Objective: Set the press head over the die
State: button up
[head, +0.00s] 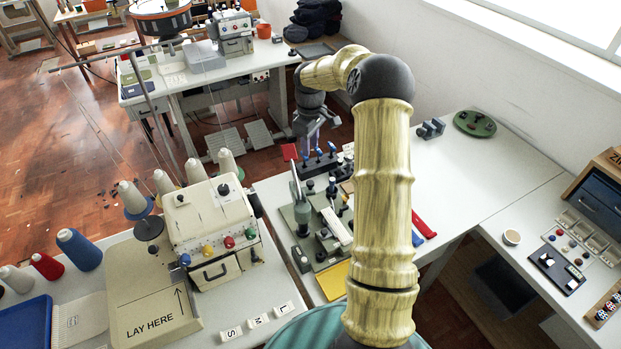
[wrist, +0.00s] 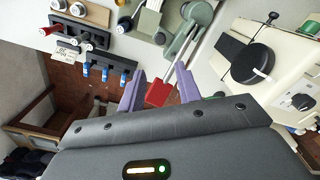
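A green press-like fixture (head: 302,214) stands on the middle bench, with a pale lever arm ending in a flat red handle (head: 289,152). In the wrist view the red handle (wrist: 158,93) appears between my two purple fingertips, with the green fixture (wrist: 188,40) behind it. My gripper (head: 318,130) is open, above the far edge of this bench and a little apart from the handle in the head view. I cannot clearly tell the press head and die apart among the small parts.
A rack with blue-topped knobs (head: 318,163) stands close to the handle; it also shows in the wrist view (wrist: 95,55). A cream sewing machine (head: 212,218) and thread cones are at left. The right bench's middle is clear.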

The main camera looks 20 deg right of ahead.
aim_at(310, 182)
notch_tip(310, 182, down, 15)
jog(key=p, duration=0.4)
jog(key=shift+f, duration=0.15)
grip_shut()
